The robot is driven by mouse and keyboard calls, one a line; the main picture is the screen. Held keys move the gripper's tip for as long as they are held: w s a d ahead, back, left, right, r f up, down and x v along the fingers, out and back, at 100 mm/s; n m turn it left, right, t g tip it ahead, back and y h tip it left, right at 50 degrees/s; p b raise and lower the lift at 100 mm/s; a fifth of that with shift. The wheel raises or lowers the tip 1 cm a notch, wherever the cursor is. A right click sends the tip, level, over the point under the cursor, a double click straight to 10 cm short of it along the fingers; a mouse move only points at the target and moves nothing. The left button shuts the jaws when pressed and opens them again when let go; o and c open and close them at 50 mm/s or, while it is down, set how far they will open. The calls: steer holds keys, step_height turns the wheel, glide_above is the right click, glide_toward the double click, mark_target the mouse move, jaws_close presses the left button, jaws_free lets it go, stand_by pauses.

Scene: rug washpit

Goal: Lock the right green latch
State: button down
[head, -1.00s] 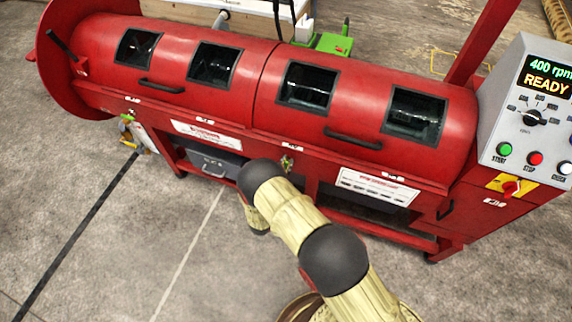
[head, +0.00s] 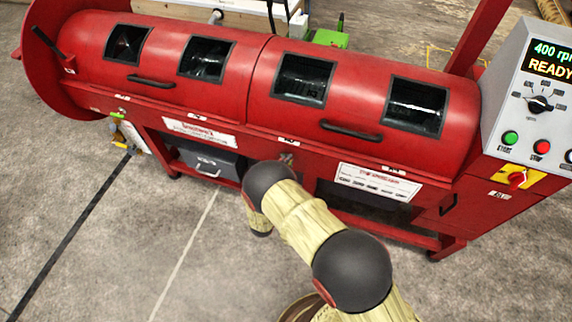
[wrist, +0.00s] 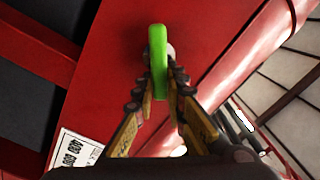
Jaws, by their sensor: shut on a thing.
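A green latch handle (wrist: 157,48) stands on the red face of the machine in the wrist view, with a pale round pivot beside it. My gripper (wrist: 159,88) has its yellow and black fingers closed on the handle's near end, one finger on each side. In the head view my arm covers most of the area around the gripper, and I cannot make out the latch there.
The red drum machine (head: 225,95) spans the head view, with dark windows and black handles. A grey control panel (head: 545,100) reading "READY" stands at the right. A grey drawer (head: 208,162) sits under the drum. Open concrete floor lies in front.

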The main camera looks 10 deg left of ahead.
steer(key=m, duration=0.1)
steer(key=m+b, duration=0.1)
steer(key=f+m+b, duration=0.1)
steer(key=shift+d+m, duration=0.25)
steer(key=shift+m, duration=0.05)
steer(key=shift+f+m+b, duration=0.2)
steer(key=shift+m+b, duration=0.4)
steer(key=shift+m, duration=0.25)
steer(key=shift+f+m+b, duration=0.15)
steer(key=shift+m+b, duration=0.4)
steer(key=shift+m, duration=0.3)
steer(key=shift+s+d, duration=0.1)
steer(key=c, duration=1.8)
jaws_free()
steer(key=s+a, duration=0.1)
steer(key=s, duration=1.1)
